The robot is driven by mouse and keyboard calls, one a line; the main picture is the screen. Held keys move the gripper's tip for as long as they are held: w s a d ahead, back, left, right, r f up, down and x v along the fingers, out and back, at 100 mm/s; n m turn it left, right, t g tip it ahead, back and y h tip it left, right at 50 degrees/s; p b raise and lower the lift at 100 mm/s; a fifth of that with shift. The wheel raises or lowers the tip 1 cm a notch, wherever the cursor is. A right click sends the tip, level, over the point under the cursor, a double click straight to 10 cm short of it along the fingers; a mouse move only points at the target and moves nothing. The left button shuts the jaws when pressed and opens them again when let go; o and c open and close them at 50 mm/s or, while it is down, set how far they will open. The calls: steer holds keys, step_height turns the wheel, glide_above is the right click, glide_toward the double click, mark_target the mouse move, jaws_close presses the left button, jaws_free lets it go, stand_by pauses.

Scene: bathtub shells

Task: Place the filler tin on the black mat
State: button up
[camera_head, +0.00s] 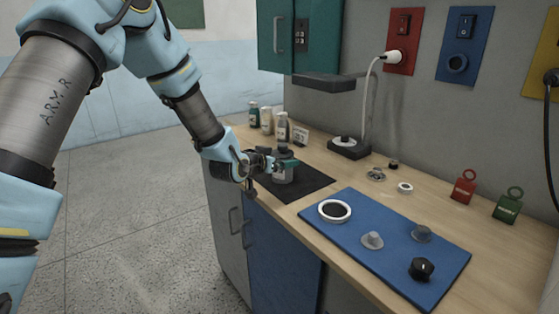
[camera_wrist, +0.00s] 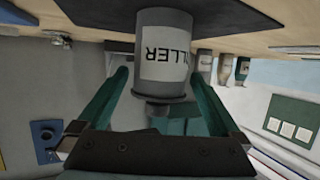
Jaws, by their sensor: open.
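The fingers are open, with a gap beside the tin in the wrist view. Part of the tin is hidden by my gripper in the head view.
A blue mat (camera_head: 395,271) with a white ring (camera_head: 334,211) and knobs lies in front right. A teal cabinet (camera_head: 300,38) hangs above.

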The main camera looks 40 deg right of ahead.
steer(key=shift+r, duration=0.1)
steer(key=shift+a, duration=0.15)
steer(key=b+v, duration=0.3)
steer(key=v, duration=0.8)
steer(key=shift+s+a+r, duration=0.15)
steer(key=shift+s+a, duration=0.05)
steer(key=shift+a, duration=0.1)
steer(key=w+a+f+n+t+y, duration=0.1)
steer(key=w+a+n+y, duration=0.15)
steer(key=a, duration=0.55)
steer(key=w+a+f+n+y, duration=0.2)
steer(key=w+a+y, duration=0.15)
steer(key=a, duration=0.55)
steer(key=w+a+f+n+t+y, duration=0.1)
steer(key=w+a+n+y, duration=0.2)
steer(key=a, duration=0.5)
steer(key=s+a+n+g+y, duration=0.2)
steer(key=s+a, duration=0.2)
steer(key=a, duration=0.6)
steer(key=s+a+n+g+y, duration=0.2)
steer(key=s+a, duration=0.3)
steer(key=a, duration=0.5)
steer(key=shift+s+f+n+g, duration=0.2)
steer(key=shift+f+n+g, duration=0.25)
steer(key=shift+n, duration=0.3)
